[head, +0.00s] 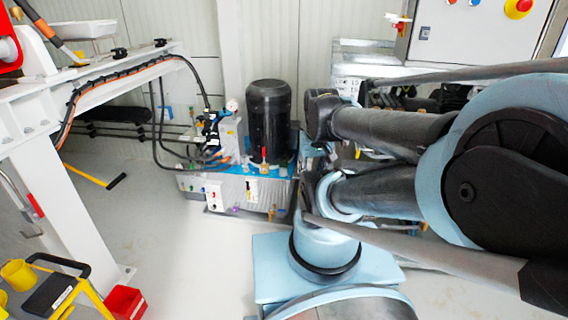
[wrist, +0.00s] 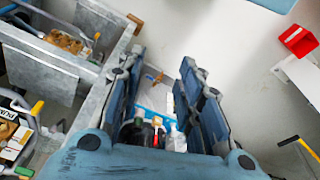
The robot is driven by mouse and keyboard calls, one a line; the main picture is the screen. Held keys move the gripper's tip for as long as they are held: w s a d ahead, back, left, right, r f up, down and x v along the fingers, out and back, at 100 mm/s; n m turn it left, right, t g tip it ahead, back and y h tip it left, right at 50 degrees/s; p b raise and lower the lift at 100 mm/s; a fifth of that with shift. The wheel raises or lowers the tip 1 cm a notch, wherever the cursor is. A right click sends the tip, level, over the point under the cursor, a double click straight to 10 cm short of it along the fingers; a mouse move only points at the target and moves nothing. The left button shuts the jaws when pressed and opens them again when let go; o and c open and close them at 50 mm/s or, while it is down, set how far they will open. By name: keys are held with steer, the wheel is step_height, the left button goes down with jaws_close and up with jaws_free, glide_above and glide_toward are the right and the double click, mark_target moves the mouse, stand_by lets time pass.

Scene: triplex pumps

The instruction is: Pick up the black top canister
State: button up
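In the wrist view my gripper (wrist: 162,62) is open, its two blue-grey fingers spread apart. In the head view my arm fills the right side, and I cannot make out the gripper or the small canisters.
Grey metal bays (wrist: 97,18) lie left in the wrist view. A red bin (wrist: 298,41) sits upper right. The head view shows a pump unit with a big black motor (head: 268,118), a white frame (head: 60,190) and clear floor (head: 180,250).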

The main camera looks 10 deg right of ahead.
steer(key=shift+w+a, duration=0.25)
steer(key=shift+w, duration=0.25)
